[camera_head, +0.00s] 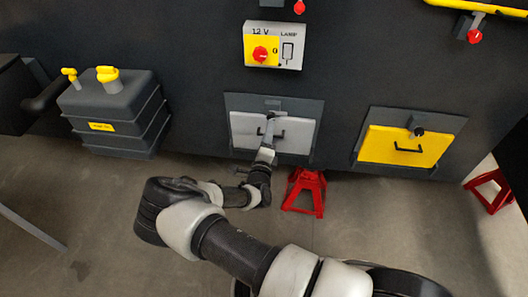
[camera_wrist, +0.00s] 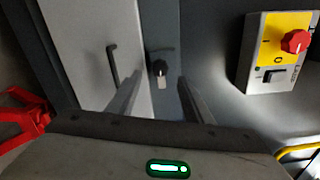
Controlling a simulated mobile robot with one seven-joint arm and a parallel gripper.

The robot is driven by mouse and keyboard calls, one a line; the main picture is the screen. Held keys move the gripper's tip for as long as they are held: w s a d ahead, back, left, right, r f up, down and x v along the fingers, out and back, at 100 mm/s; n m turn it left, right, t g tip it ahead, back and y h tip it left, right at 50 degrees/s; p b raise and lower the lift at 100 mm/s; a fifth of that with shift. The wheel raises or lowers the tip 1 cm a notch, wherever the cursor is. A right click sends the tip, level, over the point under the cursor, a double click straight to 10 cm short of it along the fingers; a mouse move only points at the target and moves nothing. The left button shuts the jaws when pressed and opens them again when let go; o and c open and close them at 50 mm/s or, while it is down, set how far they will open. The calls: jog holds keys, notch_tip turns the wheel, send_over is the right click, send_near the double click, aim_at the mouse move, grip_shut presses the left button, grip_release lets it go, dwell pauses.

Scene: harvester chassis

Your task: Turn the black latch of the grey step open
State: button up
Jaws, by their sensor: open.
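The grey step (camera_head: 300,135) is a light grey panel in a dark frame low on the chassis wall; its bare face also shows in the wrist view (camera_wrist: 75,40). Its black latch (camera_wrist: 160,68) is a small round knob with a pale tab, on the frame beside the panel. In the head view the latch (camera_head: 271,115) is partly hidden by my arm's end. My gripper (camera_wrist: 159,82) is open, its two fingers on either side of the latch in the picture. I cannot tell whether they touch it. In the head view my gripper (camera_head: 269,130) is in front of the panel.
A black handle (camera_wrist: 112,65) stands on the grey panel, left of the latch in the wrist view. A 12 V switch box (camera_head: 273,45) is above. A yellow step (camera_head: 430,145) is at right, red stands (camera_head: 305,192) below, a dark tank (camera_head: 115,115) at left.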

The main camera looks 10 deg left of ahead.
jog(key=s, duration=1)
jog(key=shift+s+a+p, duration=0.15)
jog(key=shift+s+p, duration=0.05)
jog(key=shift+p, duration=0.1)
jog(key=s+d+r+m+g+h+p, duration=0.2)
jog(key=d+r+m+g+h+p, duration=0.2)
jog(key=d+r+m+g+h, duration=1.1)
jog(key=s+d+r+m+g+y+p, duration=0.1)
jog(key=s+d+r+m+y, duration=0.2)
jog(key=s+d+r+m, duration=0.5)
jog(key=s+d+r+m+y+p, duration=0.1)
jog(key=s+r+m+y, duration=0.2)
jog(key=m, duration=0.8)
jog(key=s+a+r+m+t+y+p, duration=0.1)
jog(key=s+r+m+y, duration=0.3)
jog(key=r+m, duration=0.4)
jog(key=s+a+r+m+t+y+p, duration=0.2)
jog(key=s+r+m+y, duration=0.3)
jog(key=r, duration=0.8)
jog(key=s+m+p, duration=0.1)
jog(key=s+m, duration=0.1)
jog(key=m, duration=0.1)
jog(key=shift+s+a+m+t+y+p, duration=0.2)
jog(key=shift+m+t+y+p, duration=0.1)
jog(key=shift+m+p, duration=0.1)
